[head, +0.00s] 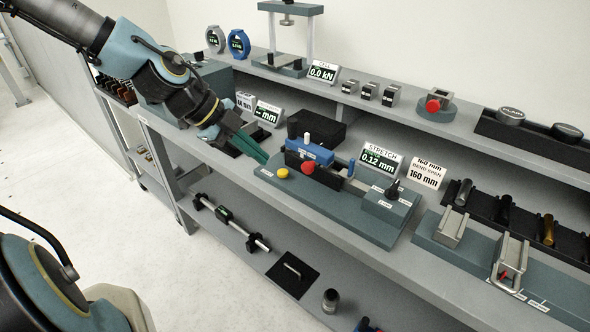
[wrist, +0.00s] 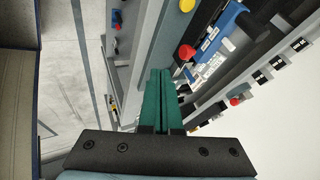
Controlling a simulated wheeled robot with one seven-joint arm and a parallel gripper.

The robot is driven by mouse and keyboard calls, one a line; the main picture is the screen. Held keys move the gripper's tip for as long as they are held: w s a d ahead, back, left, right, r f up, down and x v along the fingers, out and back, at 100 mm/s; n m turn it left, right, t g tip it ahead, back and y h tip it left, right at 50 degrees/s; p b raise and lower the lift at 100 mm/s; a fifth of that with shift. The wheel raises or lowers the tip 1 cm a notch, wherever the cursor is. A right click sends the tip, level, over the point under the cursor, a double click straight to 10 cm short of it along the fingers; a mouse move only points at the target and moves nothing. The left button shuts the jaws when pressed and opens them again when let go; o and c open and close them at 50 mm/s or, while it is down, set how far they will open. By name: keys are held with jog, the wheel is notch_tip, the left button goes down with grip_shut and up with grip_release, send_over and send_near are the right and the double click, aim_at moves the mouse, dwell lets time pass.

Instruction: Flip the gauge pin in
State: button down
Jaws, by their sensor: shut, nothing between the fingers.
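The stretch fixture (head: 330,205) is a grey-green base on the bench. It carries a blue block (head: 312,152), a red knob (head: 308,168), a yellow button (head: 282,173) and a small upright blue pin (head: 351,167). A white peg (head: 306,138) stands at the blue block. I cannot tell which small part is the gauge pin. My gripper (head: 263,158) has green fingers, shut and empty, just left of the yellow button and above the bench. In the wrist view the fingers (wrist: 160,74) are together, with the yellow button (wrist: 187,5) and red knob (wrist: 187,51) beyond them.
A stretch display (head: 380,159) reading 0.12 mm and a bend span card (head: 427,173) stand behind the fixture. A bend fixture (head: 510,257) is at the right. An upper shelf (head: 412,112) runs behind. A lower shelf (head: 345,285) holds a rod and a black plate.

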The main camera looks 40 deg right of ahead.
aim_at(309, 166)
jog(key=shift+s+d+f+b, duration=0.2)
jog(key=shift+d+f+b, duration=0.55)
jog(key=shift+d+f, duration=0.65)
jog(key=shift+s+d+f+b, duration=0.15)
jog(key=shift+d+f+b, duration=0.75)
jog(key=shift+d, duration=0.75)
jog(key=shift+s+d+f+b, duration=0.2)
jog(key=shift+d+f+b, duration=0.35)
jog(key=shift+d+f, duration=0.95)
jog(key=shift+r, duration=0.1)
